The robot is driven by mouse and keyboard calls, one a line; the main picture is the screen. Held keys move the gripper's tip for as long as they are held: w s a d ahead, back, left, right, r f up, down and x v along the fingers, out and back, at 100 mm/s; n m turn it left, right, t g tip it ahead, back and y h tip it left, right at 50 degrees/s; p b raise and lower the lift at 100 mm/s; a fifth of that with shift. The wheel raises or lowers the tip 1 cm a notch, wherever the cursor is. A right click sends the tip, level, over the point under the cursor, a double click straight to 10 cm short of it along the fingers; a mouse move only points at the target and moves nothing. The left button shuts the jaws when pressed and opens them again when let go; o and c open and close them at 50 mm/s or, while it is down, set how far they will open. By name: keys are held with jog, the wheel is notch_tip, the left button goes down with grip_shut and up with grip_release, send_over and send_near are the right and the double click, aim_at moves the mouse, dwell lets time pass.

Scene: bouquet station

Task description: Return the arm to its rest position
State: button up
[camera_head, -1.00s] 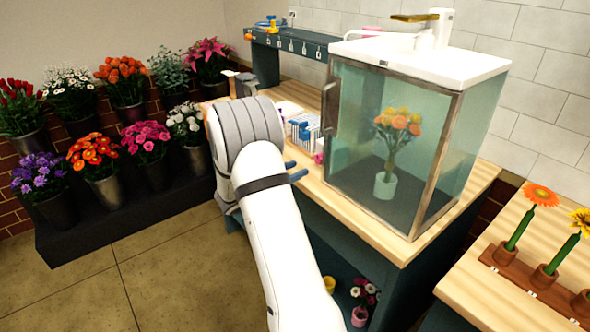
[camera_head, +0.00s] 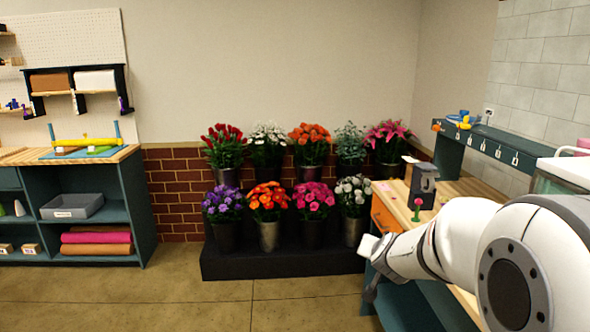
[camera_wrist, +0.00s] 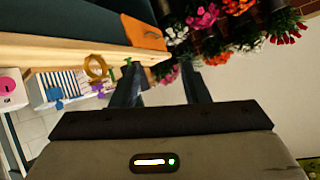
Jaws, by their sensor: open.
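My white arm (camera_head: 455,240) reaches in from the right side of the head view and extends left, beside the wooden bench. My gripper (camera_wrist: 165,78) shows in the wrist view with its two dark fingers apart. I see nothing held between them; pink blooms show beyond the fingers. In the head view the gripper end is small and partly hidden by the wrist, near the bench's left corner.
A black stepped stand (camera_head: 285,262) with several flower buckets stands against the brick wall. The wooden bench (camera_head: 400,208) carries a dark device (camera_head: 423,185) and a small pink flower (camera_head: 418,205). Teal shelves (camera_head: 135,205) stand at the left. The floor (camera_head: 180,295) between is clear.

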jog(key=s+a+n+g, duration=0.1)
jog(key=s+g, duration=0.2)
jog(key=s, duration=0.6)
jog(key=s+a+f+n+g+y, duration=0.1)
jog(key=s+a+n+g, duration=0.1)
jog(key=s, duration=0.8)
jog(key=s+a+f+n+g+y, duration=0.1)
jog(key=s+a+n+g, duration=0.1)
jog(key=s, duration=0.7)
jog(key=shift+s+a+g+p, duration=0.3)
jog(key=shift+g+p, duration=0.1)
jog(key=shift+g, duration=0.4)
